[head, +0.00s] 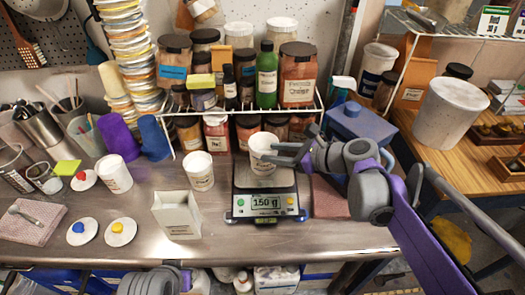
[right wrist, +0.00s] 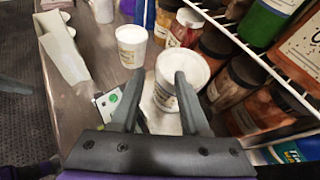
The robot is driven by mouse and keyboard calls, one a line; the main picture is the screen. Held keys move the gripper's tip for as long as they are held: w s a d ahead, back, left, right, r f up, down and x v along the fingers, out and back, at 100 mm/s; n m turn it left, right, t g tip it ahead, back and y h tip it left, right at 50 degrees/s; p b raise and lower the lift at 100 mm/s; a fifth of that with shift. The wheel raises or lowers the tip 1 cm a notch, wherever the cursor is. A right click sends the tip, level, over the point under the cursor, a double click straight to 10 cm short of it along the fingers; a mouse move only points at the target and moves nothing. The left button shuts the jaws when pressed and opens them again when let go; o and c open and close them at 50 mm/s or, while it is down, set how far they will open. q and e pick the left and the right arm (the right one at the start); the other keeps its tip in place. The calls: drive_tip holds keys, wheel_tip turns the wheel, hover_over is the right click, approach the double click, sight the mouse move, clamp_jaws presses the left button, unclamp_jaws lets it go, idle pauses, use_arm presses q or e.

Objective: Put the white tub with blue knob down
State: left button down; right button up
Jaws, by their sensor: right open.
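A white tub (head: 263,152) with a small label stands at the rear of the digital scale (head: 265,205), whose display reads 150 g. My right gripper (head: 278,152) is open, its fingers reaching in from the right on either side of this tub. In the right wrist view the tub (right wrist: 178,72) shows between the fingertips (right wrist: 157,88), with a white top and no knob visible on it. A white lid with a blue knob (head: 82,231) lies at the front left of the counter.
Another white tub (head: 199,171) stands left of the scale, near an open white box (head: 176,214). A wire shelf (head: 240,112) with jars is close behind. A blue container (head: 357,122) stands to the right.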

drive_tip(key=v, duration=0.7)
drive_tip(key=s+d+f+n+g+h, duration=0.1)
drive_tip(key=s+d+f+n+h, duration=0.2)
drive_tip(key=s+f+n, duration=0.6)
drive_tip(key=s+d+f+n+g+h, duration=0.1)
drive_tip(key=s+d+f+n+h, duration=0.3)
drive_tip(key=n, duration=1.1)
drive_tip(key=s+f+h, duration=0.3)
drive_tip(key=s+f, duration=0.3)
drive_tip(key=s, duration=0.1)
drive_tip(key=shift+h, duration=0.3)
